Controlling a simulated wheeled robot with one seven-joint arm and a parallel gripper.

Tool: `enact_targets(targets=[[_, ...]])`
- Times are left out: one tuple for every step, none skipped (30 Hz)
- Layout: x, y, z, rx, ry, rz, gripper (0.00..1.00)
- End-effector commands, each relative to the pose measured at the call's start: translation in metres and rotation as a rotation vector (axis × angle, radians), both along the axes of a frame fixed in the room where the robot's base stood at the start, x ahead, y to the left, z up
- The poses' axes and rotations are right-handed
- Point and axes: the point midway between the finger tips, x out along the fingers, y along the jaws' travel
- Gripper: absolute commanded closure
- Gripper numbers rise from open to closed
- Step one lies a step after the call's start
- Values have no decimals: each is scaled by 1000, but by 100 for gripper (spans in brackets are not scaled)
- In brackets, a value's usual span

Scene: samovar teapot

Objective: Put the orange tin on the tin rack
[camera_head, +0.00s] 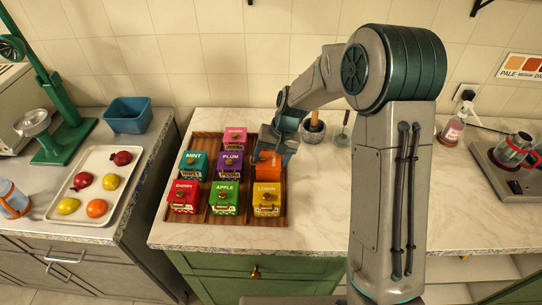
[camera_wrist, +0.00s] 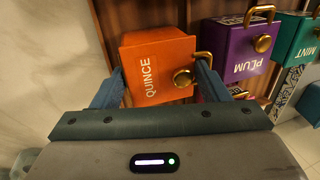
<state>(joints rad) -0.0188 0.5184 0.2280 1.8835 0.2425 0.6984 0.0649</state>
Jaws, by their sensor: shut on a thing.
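The orange tin, labelled QUINCE, is between the fingers of my gripper (camera_wrist: 160,82) in the wrist view (camera_wrist: 150,68). My gripper (camera_head: 272,152) is shut on it from above. In the head view, the orange tin (camera_head: 269,168) is at the right column of the brown wooden tin rack (camera_head: 207,143), behind the yellow tin. The gripper hides its back part. Slats of the rack also show behind it in the wrist view (camera_wrist: 110,18). I cannot tell whether its base touches the rack.
The rack also holds the yellow LEMON (camera_head: 267,200), green APPLE (camera_head: 224,198), red CHERRY (camera_head: 184,197), purple PLUM (camera_head: 230,165), teal MINT (camera_head: 194,165) and a pink tin (camera_head: 236,138). The rack's back left is bare.

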Motion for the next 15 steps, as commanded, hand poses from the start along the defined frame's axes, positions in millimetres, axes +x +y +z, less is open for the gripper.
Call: enact_targets(targets=[[0, 0, 0, 0, 0, 0, 99], [0, 0, 0, 0, 0, 0, 99], [0, 0, 0, 0, 1, 0, 99], [0, 0, 0, 0, 1, 0, 99], [-1, 0, -1, 0, 2, 1, 23], [-1, 0, -1, 0, 2, 1, 12], [-1, 0, -1, 0, 2, 1, 9], [-1, 0, -1, 0, 2, 1, 9], [0, 0, -1, 0, 2, 1, 9], [-1, 0, -1, 0, 2, 1, 9], [0, 0, -1, 0, 1, 0, 9], [0, 0, -1, 0, 1, 0, 9], [0, 0, -1, 0, 1, 0, 9], [0, 0, -1, 0, 1, 0, 9], [0, 0, 0, 0, 1, 0, 9]])
